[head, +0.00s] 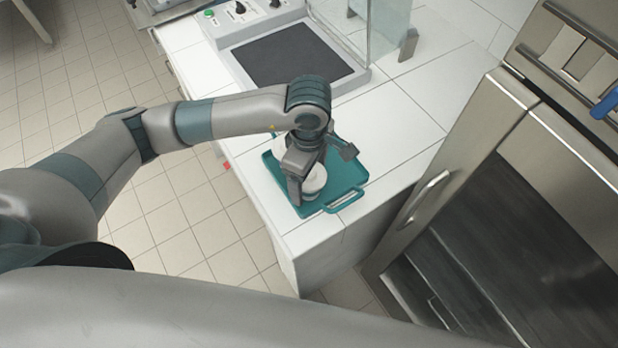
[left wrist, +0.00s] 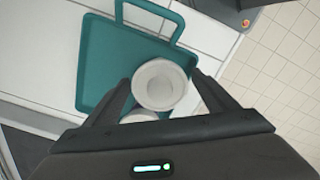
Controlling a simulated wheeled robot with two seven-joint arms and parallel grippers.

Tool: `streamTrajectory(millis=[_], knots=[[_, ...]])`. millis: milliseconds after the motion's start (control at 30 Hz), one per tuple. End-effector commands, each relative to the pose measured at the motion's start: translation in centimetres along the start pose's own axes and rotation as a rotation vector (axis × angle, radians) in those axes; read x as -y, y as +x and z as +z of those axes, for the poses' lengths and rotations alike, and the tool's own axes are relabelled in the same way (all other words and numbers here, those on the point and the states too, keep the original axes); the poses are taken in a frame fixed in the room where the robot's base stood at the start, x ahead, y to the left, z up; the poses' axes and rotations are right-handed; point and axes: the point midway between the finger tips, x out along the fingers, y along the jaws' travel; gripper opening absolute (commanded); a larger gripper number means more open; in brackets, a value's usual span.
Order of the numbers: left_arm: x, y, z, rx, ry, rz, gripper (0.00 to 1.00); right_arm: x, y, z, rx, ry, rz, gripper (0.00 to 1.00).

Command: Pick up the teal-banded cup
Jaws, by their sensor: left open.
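The cup also shows in the left wrist view (left wrist: 160,86), mouth toward the camera. My left gripper (head: 322,171) is open above the tray, its fingers on either side of this cup; I cannot tell whether they touch it. In the left wrist view the fingertips (left wrist: 160,80) flank the cup. A second white cup (left wrist: 139,116) is mostly hidden behind the first cup and the gripper. My right gripper is not in view.
The tray lies near the corner of a white tiled counter (head: 405,117). A machine with a dark panel (head: 289,55) and a clear screen stands behind. A steel cabinet (head: 440,190) with a handle stands at right. Tiled floor lies left.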

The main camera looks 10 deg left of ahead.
Motion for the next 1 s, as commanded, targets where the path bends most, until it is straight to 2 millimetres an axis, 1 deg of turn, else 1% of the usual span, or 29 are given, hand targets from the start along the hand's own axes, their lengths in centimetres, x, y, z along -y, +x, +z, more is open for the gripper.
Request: streamTrajectory(millis=[400, 433, 467, 500, 567, 600, 667, 1000], knots=[[0.0, 0.03, -0.03, 0.0, 0.0, 0.0, 0.79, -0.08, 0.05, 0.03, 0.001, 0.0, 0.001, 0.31], [-0.01, 0.03, -0.02, 0.0, 0.0, 0.0, 0.74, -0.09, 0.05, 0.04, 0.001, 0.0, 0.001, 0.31], [-0.01, 0.03, -0.03, 0.0, 0.0, 0.0, 0.67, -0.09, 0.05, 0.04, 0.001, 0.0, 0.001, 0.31], [-0.01, 0.02, -0.03, 0.0, 0.0, 0.0, 0.57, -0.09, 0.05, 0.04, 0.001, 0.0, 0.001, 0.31], [-0.01, 0.02, -0.03, 0.0, 0.0, 0.0, 0.43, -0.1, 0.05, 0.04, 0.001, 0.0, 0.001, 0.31], [-0.01, 0.02, -0.03, 0.0, 0.0, 0.0, 0.33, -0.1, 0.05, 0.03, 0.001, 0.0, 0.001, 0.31], [-0.01, 0.02, -0.03, 0.0, 0.0, 0.0, 0.32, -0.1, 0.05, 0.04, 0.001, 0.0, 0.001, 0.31], [-0.03, -0.01, -0.02, 0.0, 0.0, 0.0, 0.31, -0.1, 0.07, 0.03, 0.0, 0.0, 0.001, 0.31]])
